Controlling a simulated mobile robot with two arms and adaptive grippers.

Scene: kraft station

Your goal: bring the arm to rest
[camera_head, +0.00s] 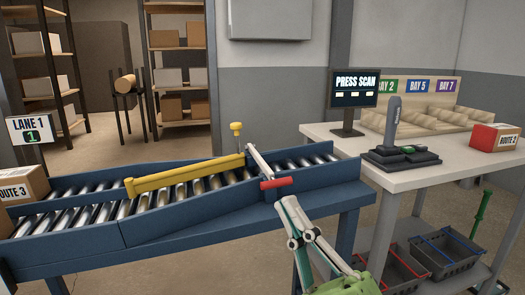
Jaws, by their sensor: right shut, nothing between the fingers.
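My right gripper (288,206), green and grey, reaches up from the bottom edge at the front side of the roller conveyor. Its fingers are shut and nothing shows between them. The fingertips are just below a red handle (276,183) at the end of a pale bar (260,163) across the conveyor. Whether they touch the handle I cannot tell. My left gripper is out of view.
The blue conveyor (180,236) has a yellow diverter bar (185,175) slanting across it. A ROUTE 3 box (22,187) is at the left. A white table (430,178) at right bears a scanner (393,122), a screen (355,88) and a red-ended box (494,137). Grey baskets (445,252) stand below.

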